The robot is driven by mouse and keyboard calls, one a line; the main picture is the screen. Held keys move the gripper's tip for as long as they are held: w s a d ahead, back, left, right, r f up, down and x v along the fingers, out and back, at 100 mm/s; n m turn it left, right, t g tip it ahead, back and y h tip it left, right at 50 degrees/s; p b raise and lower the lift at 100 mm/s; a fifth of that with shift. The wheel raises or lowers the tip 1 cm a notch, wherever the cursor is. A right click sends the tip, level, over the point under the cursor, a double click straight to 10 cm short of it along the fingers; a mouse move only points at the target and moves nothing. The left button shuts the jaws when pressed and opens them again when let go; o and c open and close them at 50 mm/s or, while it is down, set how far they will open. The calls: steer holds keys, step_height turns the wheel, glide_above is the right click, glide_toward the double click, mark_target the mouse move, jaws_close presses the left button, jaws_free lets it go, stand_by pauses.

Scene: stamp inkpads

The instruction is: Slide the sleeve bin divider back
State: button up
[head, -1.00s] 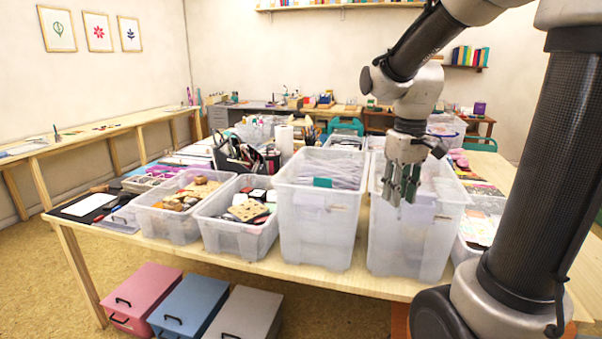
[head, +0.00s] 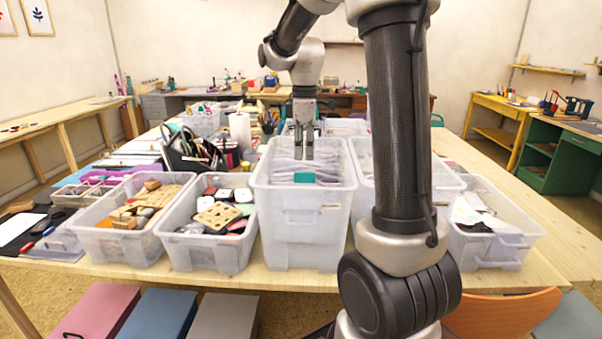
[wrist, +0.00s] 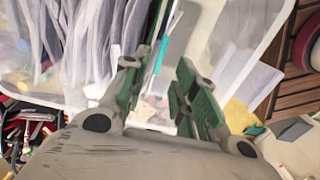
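The sleeve bin (head: 292,232) is a tall clear plastic bin in the middle of the table's front edge. Whitish sleeves (head: 268,165) stand packed in it; they also fill the upper left of the wrist view (wrist: 85,40). A teal piece, apparently the divider (head: 305,178), shows near the bin's front; in the wrist view a thin teal strip (wrist: 161,52) shows nearly edge-on between the fingers. My gripper (head: 304,141) is over the bin, behind the teal piece in the head view. Its fingers (wrist: 160,88) are apart with nothing clearly held; contact with the divider cannot be told.
Low clear bins of stamps (head: 122,250) and inkpads (head: 192,252) stand left of the sleeve bin. Another tall bin (head: 362,190) stands close on its right, partly behind my arm. A low bin (head: 497,250) is further right. An orange chair (head: 505,312) is below the table.

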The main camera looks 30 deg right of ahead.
mark_target(305, 173)
step_height(305, 173, down, 7)
steer(key=shift+f, duration=0.2)
steer(key=shift+c, duration=0.4)
jaws_close()
steer(key=shift+s, duration=0.1)
